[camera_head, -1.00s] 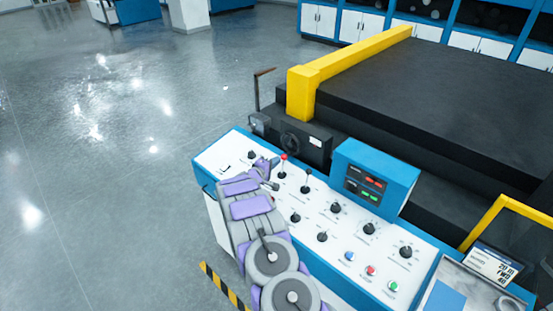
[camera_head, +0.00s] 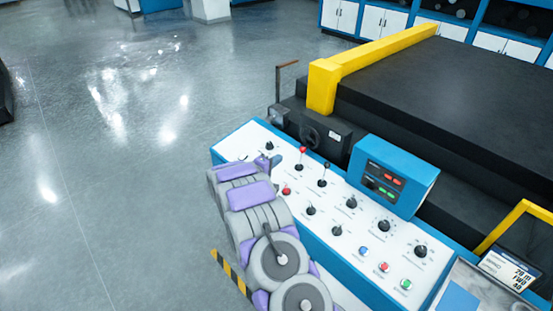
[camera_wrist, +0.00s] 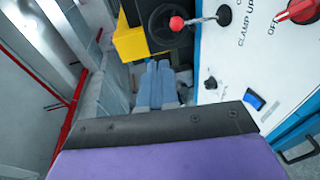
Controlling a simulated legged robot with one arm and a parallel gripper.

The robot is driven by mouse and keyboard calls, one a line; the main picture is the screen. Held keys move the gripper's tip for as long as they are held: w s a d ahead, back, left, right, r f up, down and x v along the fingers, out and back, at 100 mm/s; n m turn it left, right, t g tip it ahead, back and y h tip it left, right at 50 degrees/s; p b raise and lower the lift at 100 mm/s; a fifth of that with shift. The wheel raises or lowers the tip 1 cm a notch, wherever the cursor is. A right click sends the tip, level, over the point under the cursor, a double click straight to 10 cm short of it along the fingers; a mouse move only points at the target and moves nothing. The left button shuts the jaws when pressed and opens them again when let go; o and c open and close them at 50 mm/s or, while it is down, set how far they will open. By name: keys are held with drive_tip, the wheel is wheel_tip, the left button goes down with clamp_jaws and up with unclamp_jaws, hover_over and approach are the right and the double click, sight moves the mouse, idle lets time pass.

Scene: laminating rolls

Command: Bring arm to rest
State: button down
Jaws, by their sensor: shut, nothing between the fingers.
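My arm, grey and purple, is folded over the left end of the white control panel (camera_head: 330,193) in the head view. My gripper's tip (camera_head: 275,161) shows small beside the arm's far end; the rest is hidden behind my arm. In the wrist view the gripper (camera_wrist: 157,68) shows its blue-grey fingers together, with nothing between them. They are left of the panel face and appear apart from its controls.
A red-knobbed lever (camera_head: 303,151) and a black lever (camera_head: 323,168) stand on the panel; the red knob also shows in the wrist view (camera_wrist: 177,23). A blue display box (camera_head: 394,174) rises behind. A black handwheel (camera_head: 309,136) is near. Open floor lies left.

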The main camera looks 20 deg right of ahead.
drive_tip(key=w+a+r+t+y+b, duration=0.2)
drive_tip(key=a+r+y, duration=0.25)
drive_tip(key=a, duration=0.25)
drive_tip(key=w+a+r+t+y+b, duration=0.1)
drive_tip(key=w+a+r+t+y, duration=0.15)
drive_tip(key=a+y, duration=0.35)
drive_tip(key=s+a+r+g+y+b, duration=0.3)
drive_tip(key=s+a+r+y, duration=0.15)
drive_tip(key=s+a, duration=0.65)
drive_tip(key=s+a+f+m+g+y+b, duration=0.1)
drive_tip(key=s+g, duration=0.2)
drive_tip(key=s, duration=1)
drive_tip(key=s+a+f+m+g+y+b, duration=0.1)
drive_tip(key=s+g+b, duration=0.15)
drive_tip(key=s, duration=1.05)
drive_tip(key=s+d+f+m+g+h+b, duration=0.1)
drive_tip(key=s+d, duration=0.3)
drive_tip(key=s, duration=0.8)
drive_tip(key=s+d+f+m+g+h, duration=0.1)
drive_tip(key=s+d+g, duration=0.3)
drive_tip(key=s, duration=0.8)
drive_tip(key=shift+f+m+g+h+b, duration=0.3)
drive_tip(key=shift+f+m+h+b, duration=0.15)
drive_tip(key=shift+m, duration=0.35)
drive_tip(key=shift+w+d, duration=0.1)
drive_tip(key=shift+d, duration=0.05)
